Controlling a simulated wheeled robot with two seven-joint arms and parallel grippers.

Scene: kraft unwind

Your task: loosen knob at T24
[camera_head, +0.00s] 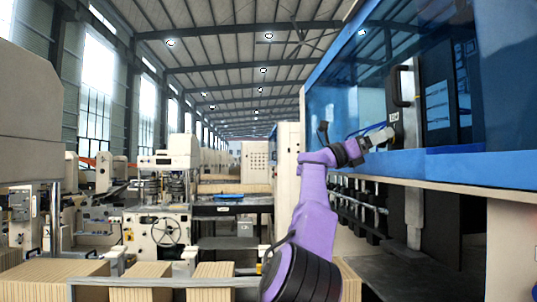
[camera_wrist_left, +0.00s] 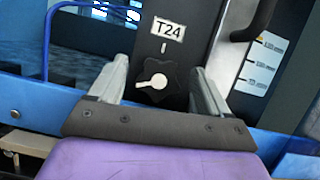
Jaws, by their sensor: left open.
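The T24 label (camera_wrist_left: 168,29) is a white plate on a dark panel in the left wrist view. Below it is a dark star-shaped knob (camera_wrist_left: 157,83) with a pale pointer that points left and slightly down. My left gripper (camera_wrist_left: 160,82) is open, one finger on each side of the knob, with visible room between them; whether either finger touches it I cannot tell. In the head view my purple left arm reaches up to the blue machine, and the left gripper (camera_head: 379,138) is at a small label (camera_head: 394,117). The knob is hidden there. My right gripper is not in view.
A black handle (camera_head: 402,86) stands on the machine door above the gripper. A blue ledge (camera_head: 445,163) runs below the panel. A white scale plate (camera_wrist_left: 259,65) is right of the knob. Several cardboard stacks (camera_head: 55,275) stand at the lower left.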

